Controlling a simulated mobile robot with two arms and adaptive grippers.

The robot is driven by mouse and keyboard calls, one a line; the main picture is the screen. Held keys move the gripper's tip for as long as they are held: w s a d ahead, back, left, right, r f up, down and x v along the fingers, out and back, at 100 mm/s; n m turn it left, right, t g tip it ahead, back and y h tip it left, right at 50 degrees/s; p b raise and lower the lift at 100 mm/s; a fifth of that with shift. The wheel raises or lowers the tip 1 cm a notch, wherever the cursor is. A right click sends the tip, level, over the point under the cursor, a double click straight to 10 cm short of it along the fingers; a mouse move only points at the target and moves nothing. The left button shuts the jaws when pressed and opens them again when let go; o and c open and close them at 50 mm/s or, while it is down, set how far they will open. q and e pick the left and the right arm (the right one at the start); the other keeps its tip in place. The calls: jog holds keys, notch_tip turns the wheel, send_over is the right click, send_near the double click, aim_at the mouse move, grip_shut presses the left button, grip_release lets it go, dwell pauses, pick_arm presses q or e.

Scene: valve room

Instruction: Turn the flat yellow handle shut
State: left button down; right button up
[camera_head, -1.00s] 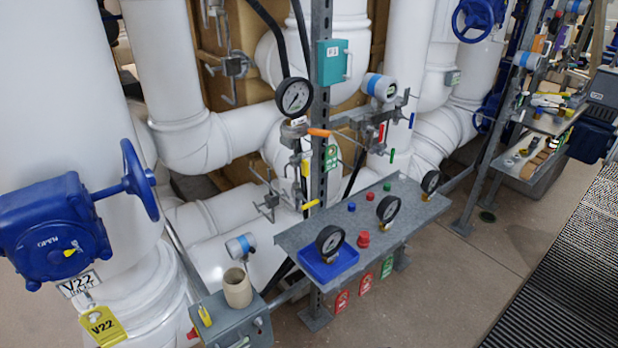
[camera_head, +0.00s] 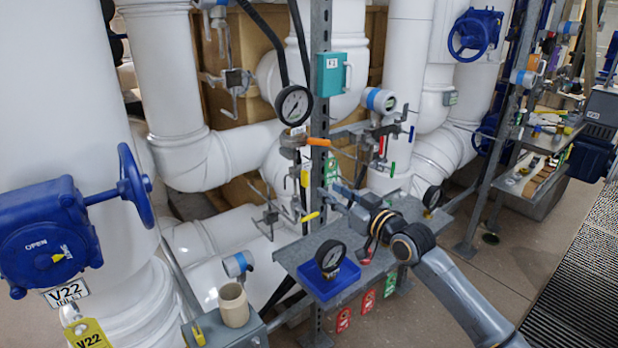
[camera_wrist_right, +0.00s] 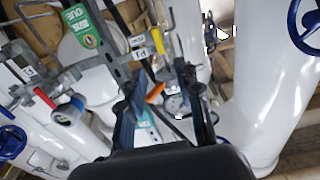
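A yellow handle (camera_head: 310,217) lies roughly level on the lower pipework left of the steel post, just above the shelf. A second, upright yellow piece (camera_head: 304,178) sits above it. My right gripper (camera_head: 335,199) reaches in from the right over the shelf, its tips close to the post and right of the level yellow handle, with no contact visible. In the right wrist view its two fingers (camera_wrist_right: 162,98) are apart with nothing held. A yellow handle (camera_wrist_right: 158,41) shows beyond them there; I cannot tell which one. My left gripper is not in view.
An orange handle (camera_head: 318,142) and a pressure gauge (camera_head: 294,105) are above on the post. The grey shelf (camera_head: 290,254) carries a gauge in a blue tray (camera_head: 330,284). A blue handwheel (camera_head: 135,186) stands at left. A teal box (camera_head: 333,75) is higher up.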

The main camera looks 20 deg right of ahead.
aim_at(307, 177)
jog(key=x, duration=0.9)
jog(key=shift+w+a+f, duration=0.1)
jog(key=shift+w+a, duration=0.05)
jog(key=shift+w, duration=0.15)
grip_shut()
